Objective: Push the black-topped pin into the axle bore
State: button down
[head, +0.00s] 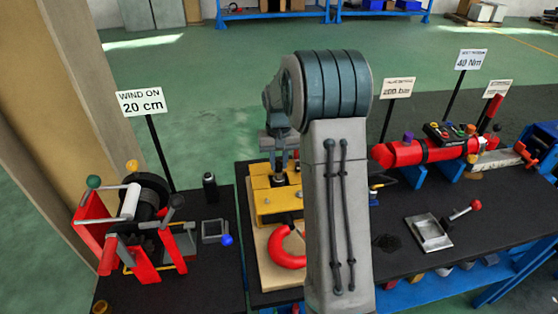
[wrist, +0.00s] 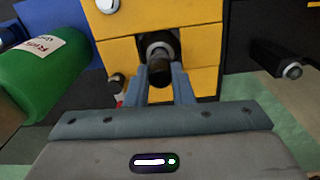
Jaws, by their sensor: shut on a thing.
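My gripper (wrist: 162,88) is shut on the black-topped pin (wrist: 159,71), which sits between the two fingers in the wrist view. The pin's dark end faces the wrist camera. Just beyond it a pale round end or ring shows in a dark opening of the yellow block (wrist: 200,66), apparently the axle bore. I cannot tell how deep the pin is in it. In the head view my gripper (head: 279,164) is over the back of the yellow block (head: 273,206), and my arm hides the block's right side.
A red hook (head: 286,250) lies in front of the yellow block. A winch with red frame (head: 92,232) and a black cylinder (head: 209,186) stand on the left table. A red cylinder (head: 405,152) and a metal tray (head: 428,233) are on the right bench. A green cylinder (wrist: 45,70) shows in the wrist view.

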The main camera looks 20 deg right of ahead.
jog(key=shift+f+b, duration=0.85)
jog(key=shift+f, duration=0.45)
jog(key=c, duration=1.2)
grip_release()
jog(key=shift+r, duration=0.1)
jog(key=shift+r+p, duration=1.8)
jog(key=shift+r, duration=0.65)
